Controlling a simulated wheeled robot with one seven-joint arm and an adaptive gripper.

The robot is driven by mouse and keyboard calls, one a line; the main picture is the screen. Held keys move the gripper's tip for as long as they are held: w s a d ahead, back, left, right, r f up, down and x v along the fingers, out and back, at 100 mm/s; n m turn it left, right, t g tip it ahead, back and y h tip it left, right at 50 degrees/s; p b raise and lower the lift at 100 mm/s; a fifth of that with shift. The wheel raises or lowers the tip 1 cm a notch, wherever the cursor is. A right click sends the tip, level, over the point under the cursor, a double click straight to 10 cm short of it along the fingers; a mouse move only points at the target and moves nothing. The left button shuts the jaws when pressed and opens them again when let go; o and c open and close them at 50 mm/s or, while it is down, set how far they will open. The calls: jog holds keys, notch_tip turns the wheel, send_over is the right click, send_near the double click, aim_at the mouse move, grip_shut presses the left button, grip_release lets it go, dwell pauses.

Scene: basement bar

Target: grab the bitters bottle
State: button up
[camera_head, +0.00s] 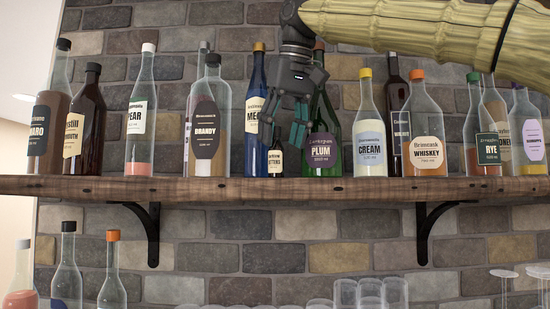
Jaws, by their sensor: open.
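The bitters bottle (275,163) is a small dark bottle with a pale label, upright on the wooden shelf (215,188). It stands between the blue bottle (257,80) and the green plum bottle (323,120). My gripper (283,132) points down from above, open, with its teal-padded fingertips close over the bitters bottle's top. The fingers partly cover the bottle's upper end and the left side of the plum bottle. I cannot tell how far the fingertips are from it in depth.
Tall bottles crowd the shelf on both sides, including brandy (206,130) at left and cream (369,130) and whiskey (426,125) at right. A brick wall (260,260) is behind. Glasses (370,292) and more bottles (68,265) stand below the shelf.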

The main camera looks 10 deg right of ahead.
aim_at(279, 143)
jog(key=shift+w+f, duration=0.2)
jog(key=shift+w, duration=0.1)
jog(key=shift+s+a+f+p, duration=0.15)
jog(key=shift+s+f+p, duration=0.2)
jog(key=shift+p, duration=0.5)
jog(key=shift+a+f+p, duration=0.15)
jog(key=shift+f+p, duration=0.15)
jog(key=shift+f, duration=0.05)
jog(key=w+f, duration=0.2)
jog(key=shift+a+f+p, duration=0.15)
jog(key=shift+f+p, duration=0.15)
jog(key=shift+f, duration=0.1)
jog(key=shift+s+r, duration=0.15)
jog(key=shift+s, duration=0.25)
jog(key=shift+c, duration=1.4)
jog(key=shift+w, duration=0.2)
jog(key=c, duration=0.7)
jog(key=shift+c, duration=0.7)
jog(key=shift+s, duration=0.1)
